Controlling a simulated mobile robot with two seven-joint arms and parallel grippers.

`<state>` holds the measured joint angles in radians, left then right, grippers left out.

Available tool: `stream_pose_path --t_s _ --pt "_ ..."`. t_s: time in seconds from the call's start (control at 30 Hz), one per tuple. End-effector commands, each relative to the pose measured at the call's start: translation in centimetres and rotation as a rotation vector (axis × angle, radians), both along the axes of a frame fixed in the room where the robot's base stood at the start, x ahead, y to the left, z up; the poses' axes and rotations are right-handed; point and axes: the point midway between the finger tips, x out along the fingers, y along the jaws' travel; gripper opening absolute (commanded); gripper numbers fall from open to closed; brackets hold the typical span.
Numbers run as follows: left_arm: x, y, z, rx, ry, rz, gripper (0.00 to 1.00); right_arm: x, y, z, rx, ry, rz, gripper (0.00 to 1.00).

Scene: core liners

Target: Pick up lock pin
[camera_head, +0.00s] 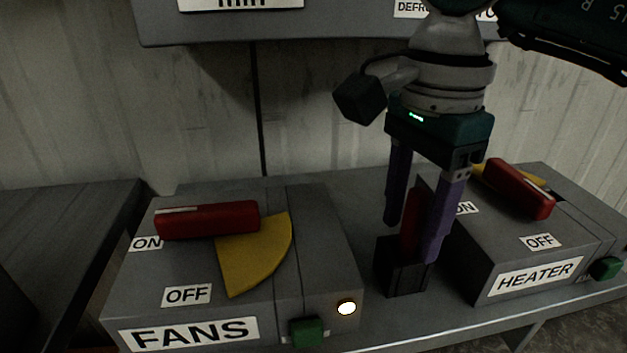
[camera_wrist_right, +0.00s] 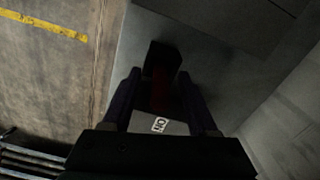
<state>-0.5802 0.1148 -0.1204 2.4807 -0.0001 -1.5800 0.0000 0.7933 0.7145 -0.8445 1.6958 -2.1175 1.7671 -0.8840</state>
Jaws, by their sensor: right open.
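The lock pin looks to be the red upright piece (camera_head: 411,222) standing in a small black holder (camera_head: 401,277) on the grey shelf, between the two switch boxes. My right gripper (camera_head: 411,240) points down with its purple fingers on either side of the red piece; the jaws are open. In the right wrist view the red piece (camera_wrist_right: 161,98) shows dimly between the fingers, with the black holder (camera_wrist_right: 162,60) beyond it. Whether a finger touches the red piece cannot be told. My left gripper is in neither view.
The FANS box (camera_head: 190,333) with a red handle (camera_head: 207,220) at ON stands to the left. The HEATER box (camera_head: 535,278) with a red handle (camera_head: 520,188) stands close on the right. A grey panel (camera_head: 330,28) overhangs behind. A lit lamp (camera_head: 346,308) shows on the FANS side.

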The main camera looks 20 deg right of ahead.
Motion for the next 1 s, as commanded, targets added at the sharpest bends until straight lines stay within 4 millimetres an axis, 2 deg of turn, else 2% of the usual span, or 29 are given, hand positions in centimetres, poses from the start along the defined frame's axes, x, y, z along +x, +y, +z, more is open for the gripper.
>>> stream_pose_path --t_s 0.1,0.6,1.0 --pt "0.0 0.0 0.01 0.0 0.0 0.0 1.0 0.01 0.01 0.04 0.0 0.0 0.0 0.57" --pt "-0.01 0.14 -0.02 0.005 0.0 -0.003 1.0 0.01 0.01 0.06 0.0 0.0 -0.001 0.01" --pt "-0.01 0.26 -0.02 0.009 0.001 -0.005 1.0 0.02 0.01 0.09 0.001 -0.001 -0.001 0.0"
